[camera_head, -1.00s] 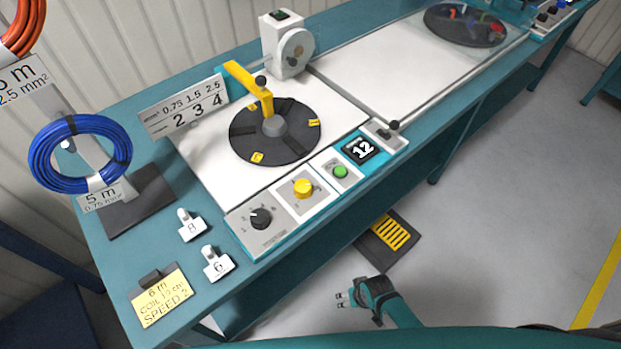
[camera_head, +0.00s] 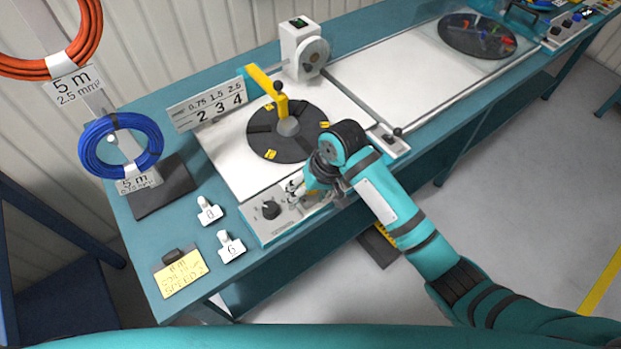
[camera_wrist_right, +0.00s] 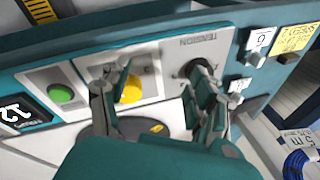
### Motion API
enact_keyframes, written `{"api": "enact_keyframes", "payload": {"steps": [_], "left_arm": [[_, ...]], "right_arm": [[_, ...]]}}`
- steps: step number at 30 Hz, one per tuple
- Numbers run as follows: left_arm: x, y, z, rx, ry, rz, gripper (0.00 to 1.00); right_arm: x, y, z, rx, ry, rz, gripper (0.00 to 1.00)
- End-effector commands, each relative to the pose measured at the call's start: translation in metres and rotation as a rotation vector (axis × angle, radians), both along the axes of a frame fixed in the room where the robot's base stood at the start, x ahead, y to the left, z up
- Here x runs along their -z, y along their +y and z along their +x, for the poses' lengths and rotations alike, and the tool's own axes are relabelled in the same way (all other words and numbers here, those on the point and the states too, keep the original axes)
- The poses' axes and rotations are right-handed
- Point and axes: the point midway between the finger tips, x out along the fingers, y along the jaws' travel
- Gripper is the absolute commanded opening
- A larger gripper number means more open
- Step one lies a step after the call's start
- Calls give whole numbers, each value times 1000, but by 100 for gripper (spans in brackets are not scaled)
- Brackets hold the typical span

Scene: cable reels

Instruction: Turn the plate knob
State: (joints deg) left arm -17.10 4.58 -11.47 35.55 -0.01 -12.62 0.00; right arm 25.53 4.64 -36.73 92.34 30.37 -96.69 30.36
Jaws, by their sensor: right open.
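The yellow knob (camera_wrist_right: 131,90) sits on a pale plate of the control panel in the right wrist view, partly covered by one finger. The black knob (camera_wrist_right: 199,70), beside the word TENSION, shows next to the other finger; it also shows in the head view (camera_head: 270,210). My right gripper (camera_wrist_right: 158,85) is open over the panel, its fingers spread and empty; whether they touch anything I cannot tell. My left gripper is not in view.
The green button (camera_wrist_right: 61,94) and the display reading 12 (camera_wrist_right: 20,111) lie along the panel. The dark turntable (camera_head: 262,144) with its yellow arm (camera_head: 264,80) stands behind. Number tags (camera_head: 209,211) and a yellow card (camera_head: 182,275) lie at the left.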

Motion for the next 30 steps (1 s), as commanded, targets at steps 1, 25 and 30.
{"api": "enact_keyframes", "payload": {"steps": [1, 25, 30], "left_arm": [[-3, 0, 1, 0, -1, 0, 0], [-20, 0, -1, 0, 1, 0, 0], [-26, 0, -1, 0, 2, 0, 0]], "right_arm": [[-19, 4, 14, -4, 2, -24, 62], [-89, -4, 69, 99, 73, -288, 62], [-51, -4, 69, 98, 72, -288, 62]]}}
